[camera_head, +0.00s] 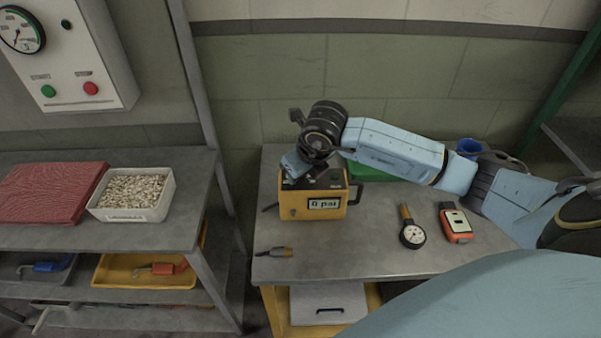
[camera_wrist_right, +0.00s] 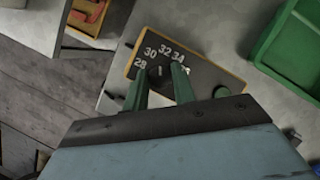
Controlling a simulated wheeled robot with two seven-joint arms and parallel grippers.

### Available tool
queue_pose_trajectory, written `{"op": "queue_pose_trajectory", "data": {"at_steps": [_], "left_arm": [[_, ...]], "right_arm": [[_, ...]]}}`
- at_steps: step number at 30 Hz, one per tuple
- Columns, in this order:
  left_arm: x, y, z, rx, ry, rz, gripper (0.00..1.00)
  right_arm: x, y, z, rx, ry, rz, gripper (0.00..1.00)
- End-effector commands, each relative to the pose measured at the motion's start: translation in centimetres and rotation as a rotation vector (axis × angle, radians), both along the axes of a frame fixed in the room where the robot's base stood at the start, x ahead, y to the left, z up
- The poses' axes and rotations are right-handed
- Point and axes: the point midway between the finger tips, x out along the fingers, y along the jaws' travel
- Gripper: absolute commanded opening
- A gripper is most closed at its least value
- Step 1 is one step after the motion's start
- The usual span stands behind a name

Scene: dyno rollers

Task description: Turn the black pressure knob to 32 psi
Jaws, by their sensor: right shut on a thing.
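The yellow inflator box (camera_head: 298,208) stands on the right-hand bench, and its front display (camera_head: 325,203) reads "0 psi". In the right wrist view its dark top panel (camera_wrist_right: 205,76) carries white numbers 28, 30, 32 and 34; another is partly hidden by a finger. The black pressure knob (camera_wrist_right: 156,74) is small and dark, with a short white mark pointing roughly up towards 30 and 32; I cannot tell exactly where. My right gripper (camera_wrist_right: 160,78) is shut on the knob, with one green finger on each side. In the head view the wrist hides the knob. My left gripper is out of view.
A green bin (camera_head: 372,171) stands behind the box, with a blue cup (camera_head: 468,148) farther right. A round gauge (camera_head: 412,235), an orange meter (camera_head: 455,223) and a small tool (camera_head: 274,252) lie on the bench. A green round button (camera_wrist_right: 222,91) is on the panel.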

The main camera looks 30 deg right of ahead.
Motion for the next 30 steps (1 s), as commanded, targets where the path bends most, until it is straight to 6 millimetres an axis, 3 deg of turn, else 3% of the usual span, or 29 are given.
{"op": "queue_pose_trajectory", "data": {"at_steps": [12,26,27,30], "left_arm": [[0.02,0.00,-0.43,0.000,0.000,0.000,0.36],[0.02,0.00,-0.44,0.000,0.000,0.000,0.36],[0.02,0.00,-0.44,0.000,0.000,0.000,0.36],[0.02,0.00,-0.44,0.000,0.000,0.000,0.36]], "right_arm": [[0.08,0.09,0.08,0.000,-0.001,-0.154,0.03],[0.09,0.10,0.10,0.001,-0.002,-0.166,0.03],[0.09,0.10,0.10,0.001,-0.002,-0.166,0.27],[0.08,0.09,0.10,0.001,-0.002,-0.166,0.41]]}}
